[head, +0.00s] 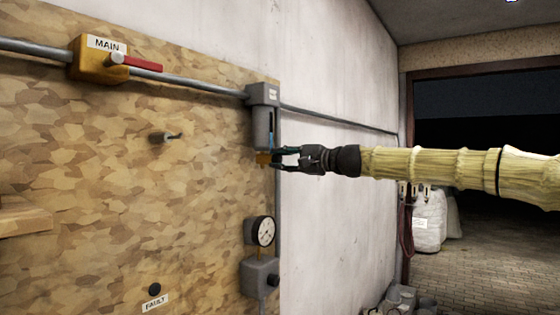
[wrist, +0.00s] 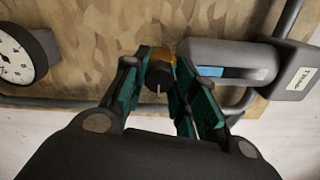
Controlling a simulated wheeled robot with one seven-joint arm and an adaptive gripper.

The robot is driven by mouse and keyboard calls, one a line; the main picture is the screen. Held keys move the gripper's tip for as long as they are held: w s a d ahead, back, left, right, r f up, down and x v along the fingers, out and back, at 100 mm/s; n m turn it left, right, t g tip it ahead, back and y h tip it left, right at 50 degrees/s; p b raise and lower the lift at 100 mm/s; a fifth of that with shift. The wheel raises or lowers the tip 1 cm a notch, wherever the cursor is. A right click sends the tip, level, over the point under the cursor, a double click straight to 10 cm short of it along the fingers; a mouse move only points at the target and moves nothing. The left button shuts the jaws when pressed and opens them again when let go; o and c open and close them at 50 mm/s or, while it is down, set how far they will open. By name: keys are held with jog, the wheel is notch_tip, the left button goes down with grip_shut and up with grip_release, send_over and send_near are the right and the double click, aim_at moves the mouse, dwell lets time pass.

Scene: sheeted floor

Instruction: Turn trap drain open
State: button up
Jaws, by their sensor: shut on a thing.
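The trap is a grey body (head: 263,120) on the pipe, with a blue window strip; it lies sideways in the wrist view (wrist: 240,58). Its drain is an orange fitting (head: 263,158) at the bottom end. In the wrist view the drain's dark round knob (wrist: 158,77) carries a white line that points toward the bottom of the picture. My gripper (head: 279,157) reaches in from the right, its green-padded fingers (wrist: 160,72) on either side of the knob and shut on it. In the head view the fingers hide the knob.
A yellow MAIN valve (head: 90,60) with a red handle (head: 140,62) sits on the pipe at upper left. A small hook-like fitting (head: 166,136) protrudes from the board. A gauge (head: 262,231) and grey box (head: 260,277) are below the trap. A FAULT button (head: 154,289) is lower left.

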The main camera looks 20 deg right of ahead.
jog(key=shift+d+f, duration=0.15)
jog(key=o, duration=1)
jog(key=shift+d, duration=0.15)
jog(key=shift+s+d, duration=0.15)
jog(key=shift+d, duration=0.1)
jog(key=shift+a, duration=0.4)
jog(key=v, duration=1.2)
jog(key=shift+d, duration=0.4)
jog(key=shift+f, duration=0.1)
